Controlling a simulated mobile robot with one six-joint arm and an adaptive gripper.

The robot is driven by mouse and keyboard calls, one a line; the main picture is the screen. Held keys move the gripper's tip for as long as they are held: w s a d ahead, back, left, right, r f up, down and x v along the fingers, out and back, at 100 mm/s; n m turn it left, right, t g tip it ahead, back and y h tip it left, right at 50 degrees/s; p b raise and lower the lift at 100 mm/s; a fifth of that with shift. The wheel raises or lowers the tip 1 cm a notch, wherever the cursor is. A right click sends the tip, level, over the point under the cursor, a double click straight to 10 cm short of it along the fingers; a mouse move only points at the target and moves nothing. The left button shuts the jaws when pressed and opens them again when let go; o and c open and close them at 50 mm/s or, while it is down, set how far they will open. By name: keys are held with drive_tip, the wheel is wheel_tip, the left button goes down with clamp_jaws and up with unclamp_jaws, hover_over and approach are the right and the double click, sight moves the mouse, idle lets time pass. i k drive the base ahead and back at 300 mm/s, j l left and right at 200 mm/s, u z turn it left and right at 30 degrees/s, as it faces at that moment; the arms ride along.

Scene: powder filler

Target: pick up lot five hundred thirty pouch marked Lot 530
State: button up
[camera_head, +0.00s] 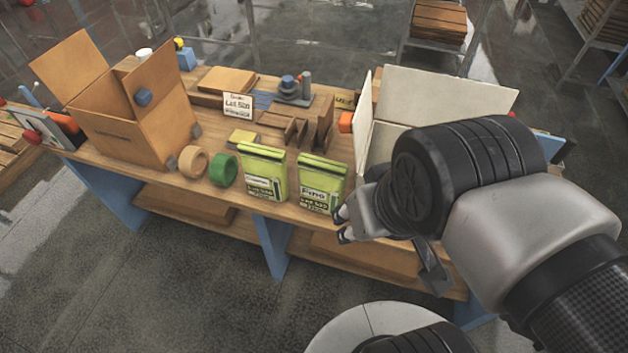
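Two lime-green pouches stand side by side at the table's front edge. The left pouch (264,172) has a white label and dark lower band. The right pouch (321,184) has larger lettering and a lot line. Both lot numbers are too small to read surely, so I cannot tell which is Lot 530. My gripper (343,225) is just right of and below the right pouch in the picture, near the table's front edge. Its dark fingertips look apart with nothing between them. The wrist hides part of the gripper, and contact with the pouch cannot be told.
The wooden table (190,205) carries an open cardboard box (135,125) at left, a tan tape roll (193,161) and a green roll (222,170). A lot sign (238,105) and a small scale-like device (293,90) stand behind. A pale open box (440,92) is behind my arm.

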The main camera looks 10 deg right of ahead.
sight(265, 167)
drive_tip(key=i+j+z, duration=0.25)
drive_tip(key=j+z, duration=0.25)
drive_tip(key=i+j+z, duration=0.25)
drive_tip(key=j, duration=0.2)
drive_tip(key=j+z, duration=0.25)
drive_tip(key=j, duration=0.1)
